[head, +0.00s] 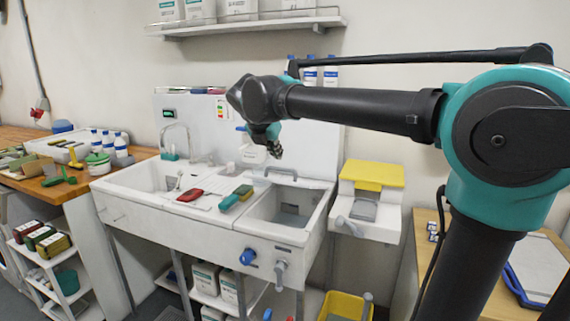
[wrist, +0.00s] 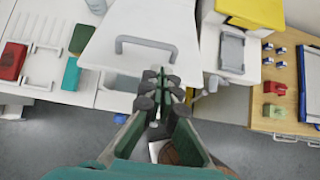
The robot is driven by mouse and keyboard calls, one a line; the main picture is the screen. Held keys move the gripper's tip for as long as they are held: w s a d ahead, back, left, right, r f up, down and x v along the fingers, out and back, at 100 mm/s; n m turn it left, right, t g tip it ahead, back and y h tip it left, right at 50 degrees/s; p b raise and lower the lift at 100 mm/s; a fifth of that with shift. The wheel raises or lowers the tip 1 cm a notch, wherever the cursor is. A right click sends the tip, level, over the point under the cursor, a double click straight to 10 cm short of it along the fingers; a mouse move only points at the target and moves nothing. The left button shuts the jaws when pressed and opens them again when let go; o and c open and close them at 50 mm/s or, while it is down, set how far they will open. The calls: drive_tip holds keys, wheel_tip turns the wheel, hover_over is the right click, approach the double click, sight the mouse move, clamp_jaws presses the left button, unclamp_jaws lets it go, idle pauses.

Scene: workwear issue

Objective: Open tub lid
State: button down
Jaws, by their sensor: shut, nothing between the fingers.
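The tub (head: 313,222) is the right-hand basin of the white sink unit. Its white lid (wrist: 150,20) carries a grey bar handle (wrist: 146,42); the handle also shows in the head view (head: 282,171) at the back of the tub. The front part of the tub shows open, with a grey interior; I cannot tell the lid's exact tilt. My gripper (head: 275,151) is shut and empty, above the handle in the head view. In the wrist view its fingertips (wrist: 160,86) appear just below the handle and cover part of the lid's front side. I see no grip on the handle.
A teal sponge (head: 229,202) and a red brush (head: 190,195) lie left of the tub. A blue knob (head: 248,257) and a grey lever (head: 280,272) stick out from the sink's front.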

sight(287, 170)
drive_tip(key=x, duration=0.9)
drive_tip(key=shift+w+f, duration=0.2)
drive_tip(key=shift+w, duration=0.2)
drive_tip(key=shift+w+d+r, duration=0.15)
drive_tip(key=shift+w+r, duration=0.15)
drive_tip(key=shift+r, duration=0.2)
drive_tip(key=w+r+g, duration=0.1)
drive_tip(key=r, duration=0.1)
drive_tip(key=w+d+r+g+y, duration=0.1)
drive_tip(key=w+r, duration=0.1)
drive_tip(key=shift+w, duration=0.15)
idle(1.0)
idle(1.1)
